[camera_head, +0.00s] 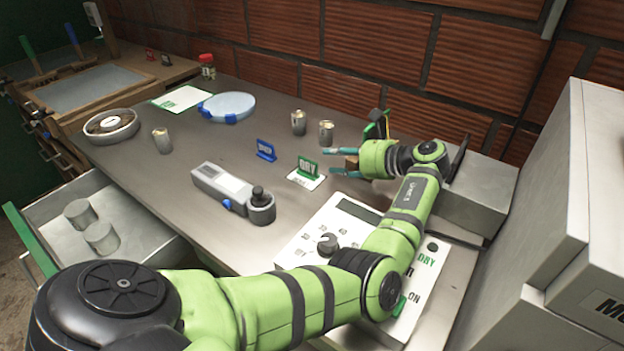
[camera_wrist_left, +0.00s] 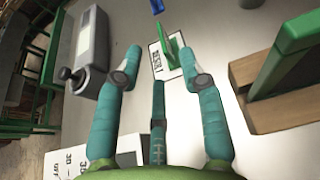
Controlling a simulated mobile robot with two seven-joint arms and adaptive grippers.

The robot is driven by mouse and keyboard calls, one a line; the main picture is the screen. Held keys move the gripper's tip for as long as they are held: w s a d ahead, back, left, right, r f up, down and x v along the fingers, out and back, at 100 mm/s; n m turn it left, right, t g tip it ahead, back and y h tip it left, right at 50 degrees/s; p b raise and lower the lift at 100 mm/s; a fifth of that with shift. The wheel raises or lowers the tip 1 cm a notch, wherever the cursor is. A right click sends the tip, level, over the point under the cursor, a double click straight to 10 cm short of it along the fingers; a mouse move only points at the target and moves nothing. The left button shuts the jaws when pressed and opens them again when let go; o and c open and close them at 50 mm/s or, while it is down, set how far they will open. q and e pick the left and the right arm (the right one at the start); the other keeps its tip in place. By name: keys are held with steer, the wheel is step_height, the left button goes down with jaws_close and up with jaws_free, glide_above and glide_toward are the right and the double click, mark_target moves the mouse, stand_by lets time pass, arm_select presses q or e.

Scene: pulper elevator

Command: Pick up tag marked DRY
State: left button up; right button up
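The green DRY tag (camera_head: 308,167) stands upright at the edge of a white card (camera_head: 304,182) on the grey tabletop. In the left wrist view the green tag (camera_wrist_left: 173,51) shows nearly edge-on, between and slightly ahead of the fingertips. My left gripper (camera_head: 326,165) comes in from the right of the tag, low over the table, with its teal fingers pointing left. In the left wrist view its fingers (camera_wrist_left: 163,54) are spread apart with nothing held. A small gap shows between fingertips and tag in the head view. My right gripper is out of view.
A blue tag (camera_head: 265,150) stands left of the DRY tag. A grey handheld meter (camera_head: 222,186) lies in front. Metal cans (camera_head: 299,123) stand behind. A white control panel (camera_head: 318,232) is under my arm. A wooden block with a green piece (camera_wrist_left: 285,95) stands close right in the wrist view.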

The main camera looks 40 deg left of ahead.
mark_target(315, 177)
arm_select(q)
steer(key=shift+f, duration=0.7)
steer(key=shift+s+a, duration=0.1)
steer(key=shift+a, duration=0.05)
steer(key=shift+x, duration=0.8)
steer(key=x, duration=0.2)
steer(key=p+x, duration=0.1)
steer(key=x, duration=0.2)
steer(key=shift+s+f, duration=0.2)
steer(key=shift+f, duration=0.1)
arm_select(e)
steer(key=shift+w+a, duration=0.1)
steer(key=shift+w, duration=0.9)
arm_select(q)
jaws_close()
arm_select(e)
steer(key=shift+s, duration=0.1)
